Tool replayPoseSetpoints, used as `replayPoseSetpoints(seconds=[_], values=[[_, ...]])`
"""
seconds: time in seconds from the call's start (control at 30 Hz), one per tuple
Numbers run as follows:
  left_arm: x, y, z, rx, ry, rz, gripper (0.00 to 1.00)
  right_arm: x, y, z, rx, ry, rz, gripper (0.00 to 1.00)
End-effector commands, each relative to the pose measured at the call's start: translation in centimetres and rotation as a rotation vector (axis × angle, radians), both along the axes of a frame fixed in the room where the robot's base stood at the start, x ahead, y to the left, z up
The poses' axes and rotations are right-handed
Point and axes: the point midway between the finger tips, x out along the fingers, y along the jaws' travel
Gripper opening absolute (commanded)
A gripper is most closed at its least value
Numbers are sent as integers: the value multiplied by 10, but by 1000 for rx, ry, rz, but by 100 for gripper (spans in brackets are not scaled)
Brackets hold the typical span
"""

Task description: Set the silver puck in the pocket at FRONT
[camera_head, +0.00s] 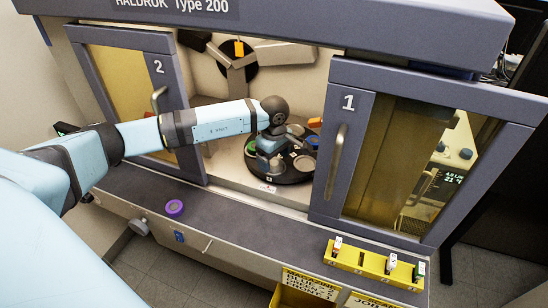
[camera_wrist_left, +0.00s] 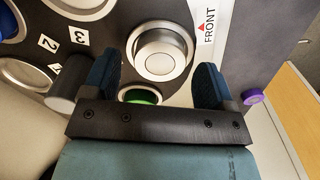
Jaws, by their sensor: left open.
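My left gripper (camera_head: 270,158) reaches through the open front of the machine, low over the dark round turntable (camera_head: 292,176). In the left wrist view my gripper (camera_wrist_left: 154,66) is open, with a finger on each side of the silver puck (camera_wrist_left: 160,52). There is a gap between the fingers and the puck. The puck sits at the pale-rimmed pocket beside the white FRONT label (camera_wrist_left: 208,35) with its red arrow. I cannot tell how deep it is seated. In the head view the arm and fingers largely hide that spot. My right gripper is not in view.
A green disc (camera_wrist_left: 141,97) shows behind the gripper's palm. Other pockets lie near labels 2 and 3. A purple puck (camera_head: 175,208) sits on the grey front ledge (camera_head: 235,222). Doors 2 (camera_head: 165,110) and 1 (camera_head: 345,150) flank the opening. A yellow block (camera_head: 372,262) stands at right.

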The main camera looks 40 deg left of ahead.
Motion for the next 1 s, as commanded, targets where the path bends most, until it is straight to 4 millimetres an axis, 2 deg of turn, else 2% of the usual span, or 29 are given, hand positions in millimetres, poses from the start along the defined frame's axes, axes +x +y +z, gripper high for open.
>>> replayPoseSetpoints(seconds=[0.37,1.0], values=[[0,0,7,0,-1,0,79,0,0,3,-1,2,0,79],[0,0,69,0,-1,-1,79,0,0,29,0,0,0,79]])
